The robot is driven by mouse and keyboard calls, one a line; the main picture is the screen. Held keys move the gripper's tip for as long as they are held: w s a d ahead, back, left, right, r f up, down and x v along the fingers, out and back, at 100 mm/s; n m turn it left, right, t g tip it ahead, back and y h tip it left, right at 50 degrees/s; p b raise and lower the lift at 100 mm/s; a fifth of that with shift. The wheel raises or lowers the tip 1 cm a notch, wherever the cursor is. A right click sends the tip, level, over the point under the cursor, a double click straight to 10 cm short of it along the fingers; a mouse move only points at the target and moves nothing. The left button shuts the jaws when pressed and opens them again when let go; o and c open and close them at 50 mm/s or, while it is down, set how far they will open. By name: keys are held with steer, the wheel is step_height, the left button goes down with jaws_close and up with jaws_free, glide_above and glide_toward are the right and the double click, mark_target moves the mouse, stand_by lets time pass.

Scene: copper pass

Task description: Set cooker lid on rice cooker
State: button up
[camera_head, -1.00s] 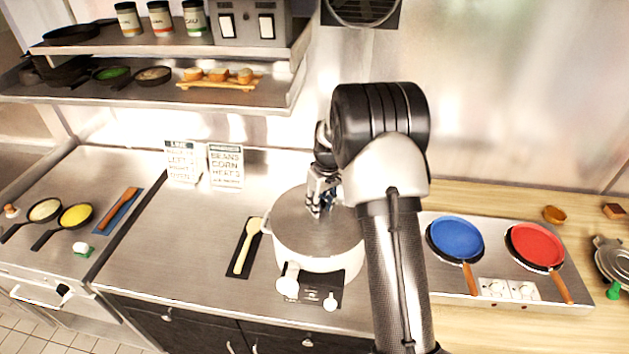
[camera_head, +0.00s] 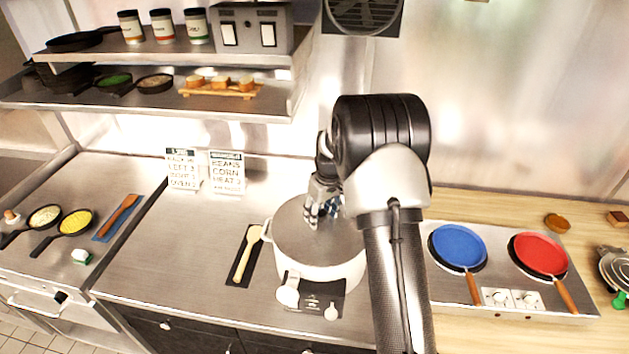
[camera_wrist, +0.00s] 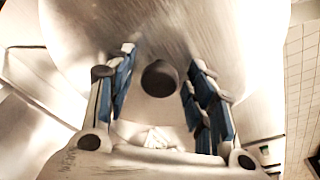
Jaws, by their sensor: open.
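The rice cooker (camera_head: 318,272) is a white pot with a dark front panel on the steel counter. The grey metal cooker lid (camera_head: 297,238) covers its top and looks seated and level in the head view. In the wrist view the lid (camera_wrist: 190,40) fills the upper middle, with its round dark knob (camera_wrist: 160,78) between my fingers. My gripper (camera_head: 322,216) is above the lid, pointing down. In the wrist view its blue-padded fingers (camera_wrist: 162,92) are open, one on each side of the knob, with gaps to it. My arm hides the cooker's right side.
A wooden spoon (camera_head: 246,254) on a dark rest lies just left of the cooker. Blue (camera_head: 458,246) and red (camera_head: 539,254) pans sit on a burner plate at right. Two signs (camera_head: 227,171) stand behind, below a shelf (camera_head: 200,103). Counter left of the spoon is clear.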

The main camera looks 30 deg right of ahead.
mark_target(324, 226)
step_height(324, 226, up, 13)
steer(key=s, duration=0.2)
steer(key=s+a+r, duration=0.8)
steer(key=s+r, duration=0.1)
steer(key=r, duration=0.1)
steer(key=s+a+m+t, duration=0.1)
steer(key=s+a, duration=0.3)
steer(key=s, duration=0.7)
steer(key=s+a+m+t, duration=0.1)
steer(key=s+a, duration=0.4)
steer(key=s, duration=0.7)
steer(key=shift+s+a+r+t, duration=0.15)
steer(key=shift+r+t, duration=0.25)
steer(key=shift+t, duration=0.1)
